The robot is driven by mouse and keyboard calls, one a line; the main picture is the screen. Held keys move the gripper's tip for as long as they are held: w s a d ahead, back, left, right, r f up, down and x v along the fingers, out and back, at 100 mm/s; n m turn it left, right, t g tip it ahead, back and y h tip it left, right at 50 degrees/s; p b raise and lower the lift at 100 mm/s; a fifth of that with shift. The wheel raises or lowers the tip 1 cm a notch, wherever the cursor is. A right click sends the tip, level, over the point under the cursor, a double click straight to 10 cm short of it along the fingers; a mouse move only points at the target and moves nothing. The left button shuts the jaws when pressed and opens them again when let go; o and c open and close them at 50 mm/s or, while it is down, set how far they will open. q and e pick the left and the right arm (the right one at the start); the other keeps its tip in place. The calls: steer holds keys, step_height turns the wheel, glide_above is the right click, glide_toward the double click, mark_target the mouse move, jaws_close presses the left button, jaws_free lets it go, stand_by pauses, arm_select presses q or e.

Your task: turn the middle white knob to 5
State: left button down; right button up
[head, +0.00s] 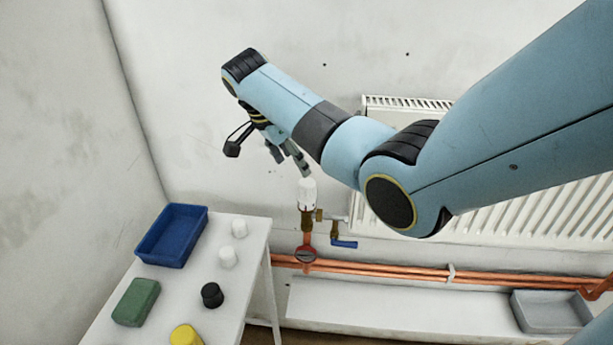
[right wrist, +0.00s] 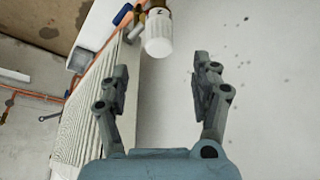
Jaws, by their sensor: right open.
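A white knob (head: 308,192) stands upright on a brass valve (head: 307,222) at the left end of the radiator. It is the only mounted white knob I see. My right gripper (head: 289,158) is just above and to the left of it, open and empty. In the right wrist view the white knob (right wrist: 160,35) lies beyond the open fingertips (right wrist: 160,80), roughly between their lines and apart from both. A dark mark shows on its collar, too small to read surely. My left gripper is not in view.
A blue-handled tap (head: 343,244), copper pipes (head: 400,272) and the radiator (head: 500,215) are close to the valve.

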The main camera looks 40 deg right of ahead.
mark_target(304, 182)
steer(key=x, duration=1)
steer(key=shift+s+f, duration=0.1)
steer(key=shift+f, duration=0.1)
steer(key=c, duration=1.2)
